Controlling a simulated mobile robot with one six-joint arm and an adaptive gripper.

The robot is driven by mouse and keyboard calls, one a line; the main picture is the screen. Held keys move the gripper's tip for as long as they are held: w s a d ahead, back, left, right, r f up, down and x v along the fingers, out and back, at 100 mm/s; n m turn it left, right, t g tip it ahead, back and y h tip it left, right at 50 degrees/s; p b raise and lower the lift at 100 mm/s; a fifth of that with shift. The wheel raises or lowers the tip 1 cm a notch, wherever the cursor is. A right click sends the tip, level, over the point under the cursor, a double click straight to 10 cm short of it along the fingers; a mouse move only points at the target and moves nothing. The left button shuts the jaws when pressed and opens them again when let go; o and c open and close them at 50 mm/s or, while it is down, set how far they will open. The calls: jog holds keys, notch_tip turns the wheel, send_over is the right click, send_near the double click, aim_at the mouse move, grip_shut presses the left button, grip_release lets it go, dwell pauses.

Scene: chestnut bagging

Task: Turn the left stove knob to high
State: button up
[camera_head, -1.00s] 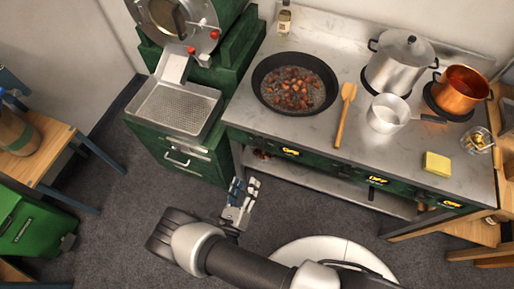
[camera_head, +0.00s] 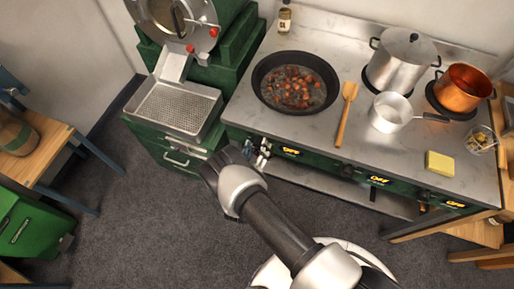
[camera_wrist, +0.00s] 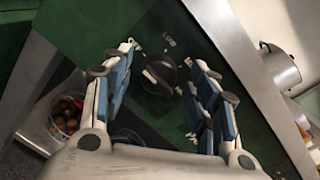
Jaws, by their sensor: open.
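The left stove knob (camera_wrist: 160,75) is dark and round with a pale mark, on the green stove front in the wrist view. Pale markings surround it on the panel. My gripper (camera_wrist: 165,90) is open, with its blue-and-white fingers on either side of the knob and apart from it. In the head view my gripper (camera_head: 259,152) is at the stove's left front and hides the knob. The left display (camera_head: 291,153), to the right of my gripper, shows yellow lettering that reads "OFF".
A pan of chestnuts (camera_head: 296,84) sits on the stove's left. A wooden spoon (camera_head: 344,118), small pot (camera_head: 388,116), steel pot (camera_head: 396,68), copper pot (camera_head: 462,92) and yellow sponge (camera_head: 439,163) share the top. A bowl of chestnuts (camera_wrist: 66,118) is beneath. Floor in front is clear.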

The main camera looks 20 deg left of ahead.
jog(key=shift+c, duration=0.6)
jog(key=c, duration=1)
jog(key=shift+o, duration=0.2)
